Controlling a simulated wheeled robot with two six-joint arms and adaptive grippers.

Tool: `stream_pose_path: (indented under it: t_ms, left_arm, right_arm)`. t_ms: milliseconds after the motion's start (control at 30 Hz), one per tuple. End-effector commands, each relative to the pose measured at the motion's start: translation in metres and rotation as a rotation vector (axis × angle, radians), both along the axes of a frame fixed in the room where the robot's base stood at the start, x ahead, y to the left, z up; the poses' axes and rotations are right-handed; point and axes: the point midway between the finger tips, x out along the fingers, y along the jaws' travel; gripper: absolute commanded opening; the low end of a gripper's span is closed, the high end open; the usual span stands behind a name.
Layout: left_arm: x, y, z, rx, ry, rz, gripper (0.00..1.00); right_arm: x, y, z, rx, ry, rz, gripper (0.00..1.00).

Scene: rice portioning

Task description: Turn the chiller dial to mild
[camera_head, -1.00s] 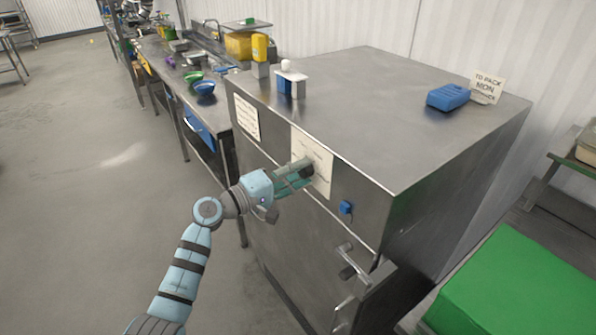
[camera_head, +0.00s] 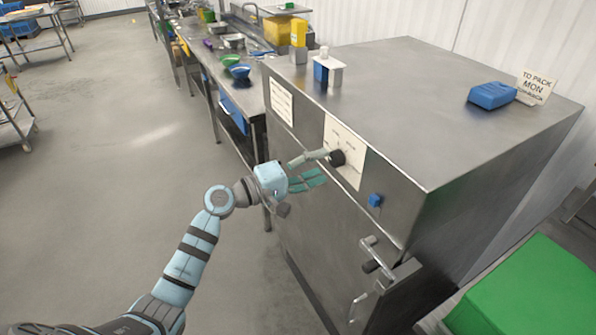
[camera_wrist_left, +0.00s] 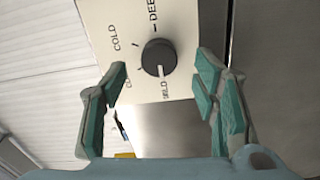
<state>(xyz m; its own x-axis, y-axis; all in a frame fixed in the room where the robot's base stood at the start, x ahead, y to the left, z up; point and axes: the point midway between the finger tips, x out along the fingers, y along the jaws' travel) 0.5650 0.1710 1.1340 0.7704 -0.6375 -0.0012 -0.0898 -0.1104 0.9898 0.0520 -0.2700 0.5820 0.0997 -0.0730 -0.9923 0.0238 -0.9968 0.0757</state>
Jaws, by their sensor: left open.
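The chiller dial (camera_head: 337,158) is a round black knob on a cream label plate (camera_head: 345,137) on the chiller's steel front. In the left wrist view the dial (camera_wrist_left: 157,55) shows a light mark at its lower edge, towards the partly readable label ending in "ILD". "COLD" and "DEEP" stand on the other side. My left gripper (camera_head: 316,166) is open, with its green-padded fingers spread in front of the dial. In the wrist view the dial shows between and beyond the fingertips, with a gap on both sides. My right gripper is not in view.
The steel chiller (camera_head: 430,110) has a blue knob (camera_head: 375,200) and a door handle (camera_head: 376,258) below the plate. A blue box (camera_head: 492,95) and a sign (camera_head: 536,87) stand on top. A green surface (camera_head: 530,290) lies at right. Open floor lies left.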

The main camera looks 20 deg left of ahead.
Motion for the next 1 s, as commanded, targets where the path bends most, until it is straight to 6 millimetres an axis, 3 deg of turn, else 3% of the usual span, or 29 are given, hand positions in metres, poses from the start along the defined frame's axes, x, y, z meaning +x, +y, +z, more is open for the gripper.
stream_pose_path:
  t_ms: [200,400,867,967,1000]
  left_arm:
    - [-0.045,0.038,-0.002,0.006,0.004,-0.002,0.55]
    - [-0.062,0.051,0.0,0.001,0.002,-0.002,0.55]
    - [-0.06,0.053,0.001,0.02,-0.018,0.011,0.55]
    - [-0.046,0.077,-0.022,0.168,-0.046,0.104,0.55]
    - [-0.038,0.094,-0.041,0.254,-0.042,0.158,0.55]
  right_arm:
    - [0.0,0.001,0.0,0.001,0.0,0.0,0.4]
    - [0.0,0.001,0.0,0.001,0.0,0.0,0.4]
    - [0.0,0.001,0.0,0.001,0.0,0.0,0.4]
    - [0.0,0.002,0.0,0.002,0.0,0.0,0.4]
    - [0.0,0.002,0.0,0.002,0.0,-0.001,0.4]
